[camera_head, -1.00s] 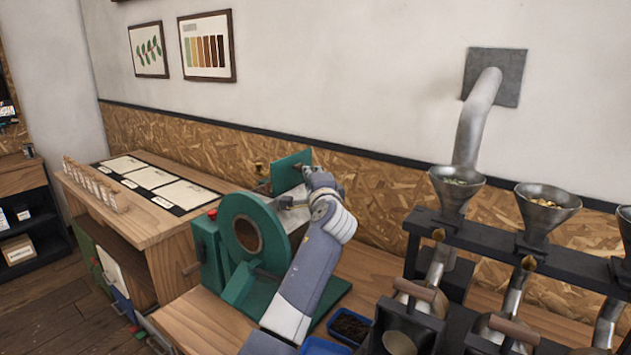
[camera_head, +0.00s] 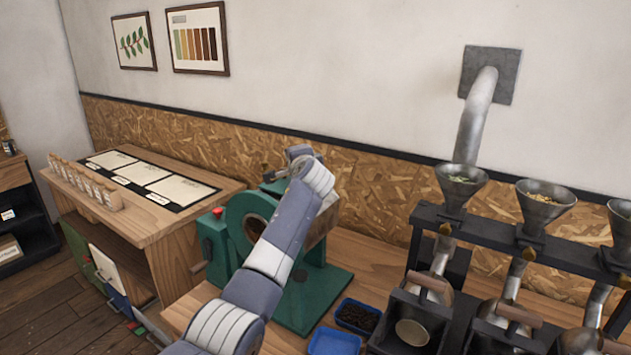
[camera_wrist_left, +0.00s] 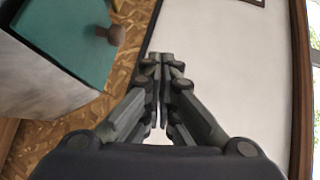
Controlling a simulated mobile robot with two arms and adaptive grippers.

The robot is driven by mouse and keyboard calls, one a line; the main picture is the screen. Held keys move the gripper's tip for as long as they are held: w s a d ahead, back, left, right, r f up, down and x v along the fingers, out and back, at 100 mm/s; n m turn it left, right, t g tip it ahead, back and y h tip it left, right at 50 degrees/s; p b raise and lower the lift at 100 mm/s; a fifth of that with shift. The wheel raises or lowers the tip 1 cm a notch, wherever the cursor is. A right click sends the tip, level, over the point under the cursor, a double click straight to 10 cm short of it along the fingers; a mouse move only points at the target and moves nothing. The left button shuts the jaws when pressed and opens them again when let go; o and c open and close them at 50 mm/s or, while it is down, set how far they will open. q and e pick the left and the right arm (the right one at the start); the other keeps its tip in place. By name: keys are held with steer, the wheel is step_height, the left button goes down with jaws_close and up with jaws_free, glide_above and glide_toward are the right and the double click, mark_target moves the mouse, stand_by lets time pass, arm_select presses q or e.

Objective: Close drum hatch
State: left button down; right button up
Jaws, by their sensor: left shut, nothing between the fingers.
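The green roaster (camera_head: 240,212) stands on the wooden bench, its round front opening partly covered by my left arm. The green hatch (camera_head: 275,187) shows only as a low strip at the top of the drum, mostly behind my arm. My right gripper is not in view.
Blue trays (camera_head: 335,342), one with dark beans (camera_head: 357,317), sit right of the roaster. A black stand with metal funnels (camera_head: 460,182) fills the right side. A wooden cabinet (camera_head: 150,228) with sample cards stands left. The wall is close behind.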

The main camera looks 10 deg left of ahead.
mark_target(287, 180)
arm_select(q)
steer(key=shift+w+a+f, duration=0.1)
steer(key=shift+w+a, duration=0.1)
steer(key=shift+a, duration=0.2)
steer(key=shift+w+a, duration=0.15)
steer(key=shift+w+a+f, duration=0.15)
steer(key=shift+w+a, duration=0.05)
steer(key=shift+a, duration=0.1)
steer(key=shift+w+a+f+p, duration=0.1)
steer(key=shift+a+f+p, duration=0.1)
steer(key=shift+a+p, duration=0.3)
steer(key=shift+w+a+f+n+g+h+p, duration=0.2)
steer(key=shift+a+f+n+g+h+p, duration=0.1)
steer(key=shift+a, duration=0.1)
steer(key=shift+a+f, duration=0.1)
steer(key=shift+a, duration=0.05)
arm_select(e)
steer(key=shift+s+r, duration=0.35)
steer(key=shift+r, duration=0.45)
